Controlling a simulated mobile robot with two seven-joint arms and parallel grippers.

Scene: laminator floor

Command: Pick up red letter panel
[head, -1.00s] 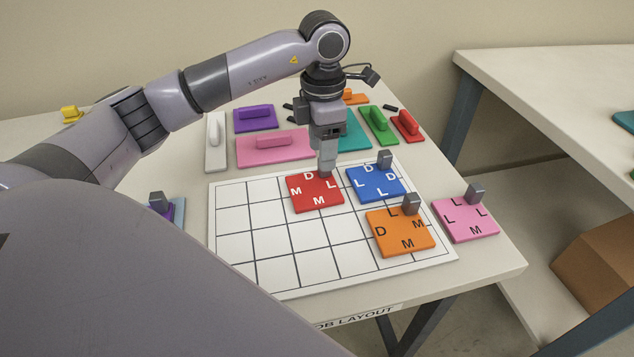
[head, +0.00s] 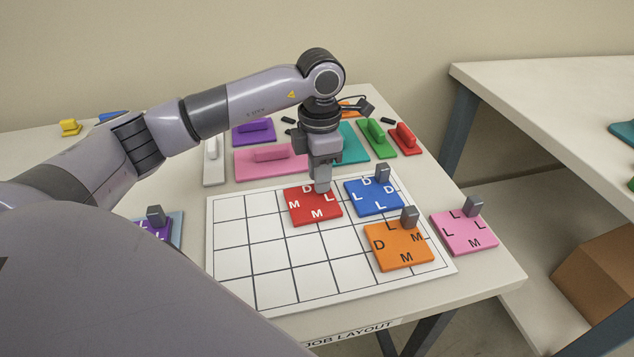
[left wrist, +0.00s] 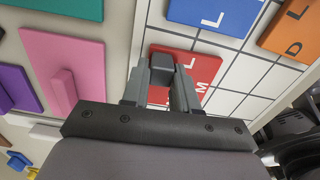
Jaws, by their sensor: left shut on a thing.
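The red letter panel (head: 314,209) lies on the white grid board (head: 240,277), near its back edge, with white letters D, L, M and M on it. It also shows in the left wrist view (left wrist: 207,68). My left gripper (head: 322,184) reaches down from above and is shut on the panel's grey block handle (left wrist: 162,68). The fingers hide most of the handle in the head view. The panel looks flat on the board; I cannot see a gap under it. My right gripper is not in view.
A blue letter panel (head: 372,200) and an orange one (head: 396,251) sit on the board to the right. A pink letter panel (head: 463,236) lies beside it. Several coloured plates with handles, such as the pink one (head: 245,163), line the back. The board's left side is clear.

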